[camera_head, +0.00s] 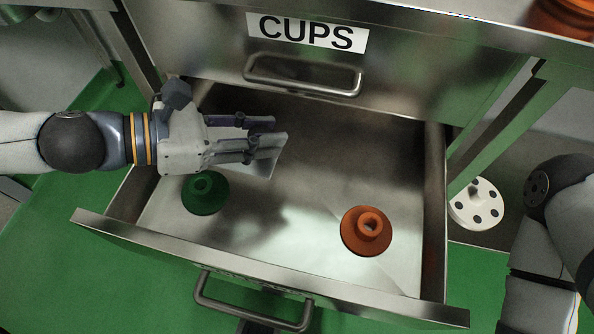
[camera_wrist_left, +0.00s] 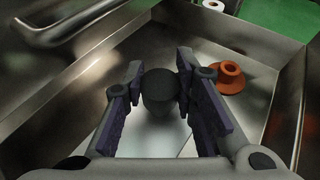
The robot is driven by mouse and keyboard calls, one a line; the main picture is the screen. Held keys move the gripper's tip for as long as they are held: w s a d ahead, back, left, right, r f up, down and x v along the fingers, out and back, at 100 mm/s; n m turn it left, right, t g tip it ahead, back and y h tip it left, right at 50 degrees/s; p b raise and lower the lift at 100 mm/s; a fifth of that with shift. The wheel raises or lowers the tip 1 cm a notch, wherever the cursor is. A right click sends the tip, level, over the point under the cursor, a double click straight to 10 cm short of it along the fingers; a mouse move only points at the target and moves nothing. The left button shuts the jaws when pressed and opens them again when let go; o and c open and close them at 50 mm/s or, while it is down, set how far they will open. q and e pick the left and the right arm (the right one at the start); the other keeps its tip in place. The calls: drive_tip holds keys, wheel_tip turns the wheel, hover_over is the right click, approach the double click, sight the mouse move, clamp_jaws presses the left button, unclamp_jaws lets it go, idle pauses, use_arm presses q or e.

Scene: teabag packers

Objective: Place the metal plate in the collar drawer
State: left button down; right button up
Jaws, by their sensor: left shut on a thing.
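My left gripper (camera_head: 262,142) reaches in from the left over the open lower drawer (camera_head: 330,280). It is shut on the metal plate (camera_head: 269,158), a thin, pale grey sheet that shows tilted at the fingertips. In the left wrist view, a dark rounded knob (camera_wrist_left: 160,88) sits between the two purple-padded fingers; whether it belongs to the plate is hard to tell. The drawer holds a green collar (camera_head: 205,194) at the left and an orange collar (camera_head: 366,232) at the right. The orange collar also shows in the left wrist view (camera_wrist_left: 231,78). My right gripper is out of view.
A closed drawer labelled CUPS (camera_head: 306,32), with a bar handle (camera_head: 303,78), overhangs the back of the open drawer. A white collar-like part with dark holes (camera_head: 476,205) lies outside at the right, near my right arm. The middle of the drawer floor is free.

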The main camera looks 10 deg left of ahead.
use_arm(q)
drive_tip(key=f+b, duration=0.1)
drive_tip(key=w+d+b, duration=0.1)
drive_tip(key=b, duration=0.1)
drive_tip(key=f+b, duration=0.1)
drive_tip(key=b, duration=0.1)
drive_tip(key=shift+w+d+f, duration=0.3)
drive_tip(key=shift+w+f, duration=0.05)
drive_tip(key=b+x, duration=0.1)
drive_tip(key=x, duration=0.3)
drive_tip(key=b+x, duration=0.1)
drive_tip(key=x, duration=0.3)
drive_tip(key=b+x, duration=0.2)
drive_tip(key=x, duration=0.2)
drive_tip(key=shift+f, duration=0.45)
drive_tip(key=shift+w+d+f+b, duration=0.6)
drive_tip(key=shift+w+d+f, duration=0.35)
drive_tip(key=shift+d+f, duration=0.25)
drive_tip(key=shift+r, duration=0.1)
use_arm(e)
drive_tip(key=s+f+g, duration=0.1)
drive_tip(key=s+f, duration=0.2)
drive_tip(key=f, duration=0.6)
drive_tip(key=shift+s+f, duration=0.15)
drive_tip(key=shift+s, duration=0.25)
use_arm(q)
drive_tip(key=c, duration=1.3)
unclamp_jaws()
